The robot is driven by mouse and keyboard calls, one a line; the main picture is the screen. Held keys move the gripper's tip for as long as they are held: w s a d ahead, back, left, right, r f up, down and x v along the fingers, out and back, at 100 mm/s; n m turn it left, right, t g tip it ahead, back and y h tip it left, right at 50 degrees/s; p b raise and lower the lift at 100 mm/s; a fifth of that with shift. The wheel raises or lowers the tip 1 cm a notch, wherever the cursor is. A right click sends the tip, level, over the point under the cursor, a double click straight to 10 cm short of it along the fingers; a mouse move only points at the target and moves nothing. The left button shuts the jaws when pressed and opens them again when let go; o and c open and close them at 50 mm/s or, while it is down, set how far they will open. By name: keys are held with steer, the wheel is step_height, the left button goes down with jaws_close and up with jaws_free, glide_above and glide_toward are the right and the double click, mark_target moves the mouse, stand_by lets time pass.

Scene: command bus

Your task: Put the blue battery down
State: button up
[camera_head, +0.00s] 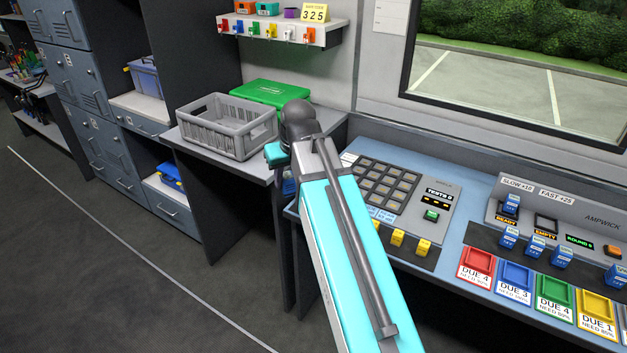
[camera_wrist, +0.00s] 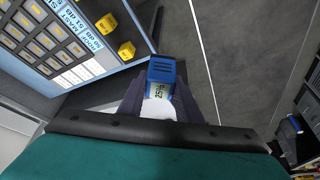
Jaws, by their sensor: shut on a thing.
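My gripper (camera_wrist: 160,98) is shut on a blue battery (camera_wrist: 162,70) in the wrist view. The battery has a ribbed blue end and a pale label with a percentage that I cannot read surely. It is held beyond the console's edge, with dark grey surfaces behind it. In the head view my arm reaches away to the gap between console and side desk, and the gripper is mostly hidden behind it. Other blue batteries stand at the Ampwick charger (camera_head: 568,223), one of them in the slot marked ready (camera_head: 512,203) and several in a row below.
A grey crate (camera_head: 228,127) and a green case (camera_head: 270,94) stand on the side desk. Open floor (camera_head: 120,260) lies at left.

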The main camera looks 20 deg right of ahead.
steer(key=w+a+r, duration=0.1)
steer(key=a, duration=0.5)
stand_by(0.3)
